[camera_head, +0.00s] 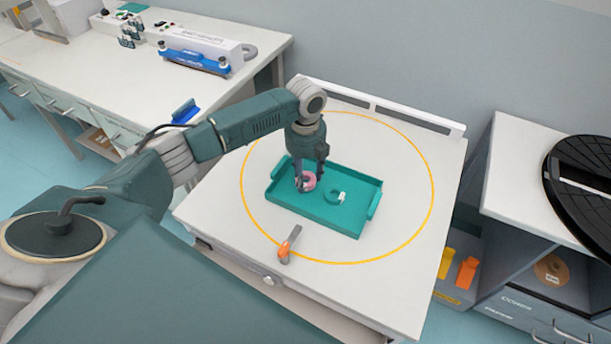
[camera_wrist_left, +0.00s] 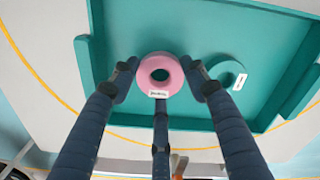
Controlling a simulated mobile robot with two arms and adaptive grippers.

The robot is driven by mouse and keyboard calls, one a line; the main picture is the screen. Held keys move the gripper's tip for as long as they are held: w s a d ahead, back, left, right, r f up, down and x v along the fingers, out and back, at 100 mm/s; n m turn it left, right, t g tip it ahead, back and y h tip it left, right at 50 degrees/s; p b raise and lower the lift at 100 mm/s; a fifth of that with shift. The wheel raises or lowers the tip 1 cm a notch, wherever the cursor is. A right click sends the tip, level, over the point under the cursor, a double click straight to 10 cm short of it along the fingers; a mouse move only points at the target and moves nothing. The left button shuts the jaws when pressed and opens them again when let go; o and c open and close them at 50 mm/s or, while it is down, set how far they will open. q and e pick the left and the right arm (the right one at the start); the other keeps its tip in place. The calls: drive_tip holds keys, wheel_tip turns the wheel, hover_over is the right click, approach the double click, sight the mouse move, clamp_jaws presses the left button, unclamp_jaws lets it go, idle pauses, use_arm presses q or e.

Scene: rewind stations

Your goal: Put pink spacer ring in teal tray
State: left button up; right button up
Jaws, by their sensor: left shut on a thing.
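The pink spacer ring (camera_head: 309,183) is at my left gripper (camera_head: 311,182), over the left part of the teal tray (camera_head: 305,216). In the left wrist view the pink ring (camera_wrist_left: 160,71) sits between the fingers of the left gripper (camera_wrist_left: 160,82), which is shut on it. A small white label shows on the ring. Whether the ring touches the tray floor I cannot tell. The teal tray (camera_wrist_left: 120,30) lies under it in that view too. My right gripper is not in view.
A teal ring (camera_head: 336,197) with a white label lies in the tray, right of the pink one. An orange and grey tool (camera_head: 289,245) lies on the table in front of the tray. A yellow circle surrounds the tray. A black round disc (camera_head: 585,175) is on the right bench.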

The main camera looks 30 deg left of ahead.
use_arm(q)
drive_tip(key=shift+f, duration=0.5)
drive_tip(key=o, duration=1.2)
drive_tip(key=shift+f, duration=0.1)
drive_tip(key=shift+c, duration=0.2)
wheel_tip(320, 180, up, 12)
drive_tip(key=shift+b, duration=0.45)
